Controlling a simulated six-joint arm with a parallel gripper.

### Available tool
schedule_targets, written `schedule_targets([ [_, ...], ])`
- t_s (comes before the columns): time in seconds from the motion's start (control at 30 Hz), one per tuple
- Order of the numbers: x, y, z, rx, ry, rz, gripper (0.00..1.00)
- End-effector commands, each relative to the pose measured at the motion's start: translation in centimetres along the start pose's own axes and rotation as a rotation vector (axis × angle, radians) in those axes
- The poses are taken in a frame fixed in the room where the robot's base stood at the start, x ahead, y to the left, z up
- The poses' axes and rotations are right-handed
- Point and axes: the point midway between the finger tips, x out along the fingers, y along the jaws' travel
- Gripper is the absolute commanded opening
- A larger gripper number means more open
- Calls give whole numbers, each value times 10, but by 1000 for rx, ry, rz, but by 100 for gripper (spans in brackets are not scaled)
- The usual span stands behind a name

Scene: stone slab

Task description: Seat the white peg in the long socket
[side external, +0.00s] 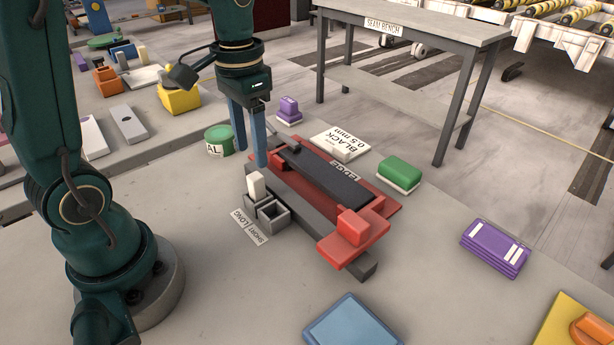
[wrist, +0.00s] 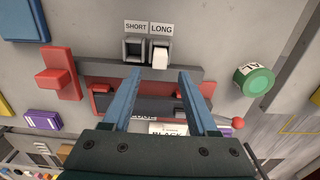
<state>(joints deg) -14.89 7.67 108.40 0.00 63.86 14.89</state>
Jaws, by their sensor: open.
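The white peg (side external: 256,184) stands upright at the long socket (side external: 251,208), with its upper part sticking out above the rim. In the wrist view the peg (wrist: 160,58) lines up below the LONG label (wrist: 161,28). How deep it sits is hidden by the socket wall. The short socket (side external: 273,212) beside it is empty, and shows dark inside in the wrist view (wrist: 133,48). My gripper (side external: 252,156) is open, its blue fingers pointing down above and behind the peg. In the wrist view its fingertips (wrist: 159,74) are spread wide, with the peg beyond them and nothing between.
A red fixture (side external: 352,236) with a dark grey bar lies just behind the sockets. A green can (side external: 219,140), a green block (side external: 399,171) and a purple block (side external: 288,108) stand around it. The slab in front of the sockets is clear.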

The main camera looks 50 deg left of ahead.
Motion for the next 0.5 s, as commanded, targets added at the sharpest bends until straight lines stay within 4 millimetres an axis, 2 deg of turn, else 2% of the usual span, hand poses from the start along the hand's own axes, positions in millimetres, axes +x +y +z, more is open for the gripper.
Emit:
schedule_targets([
  [0.1,-23,0,-1,0,6,-2,59],
  [0.2,-36,0,-1,0,4,-1,59],
  [0.5,-53,6,6,3,34,-8,59],
])
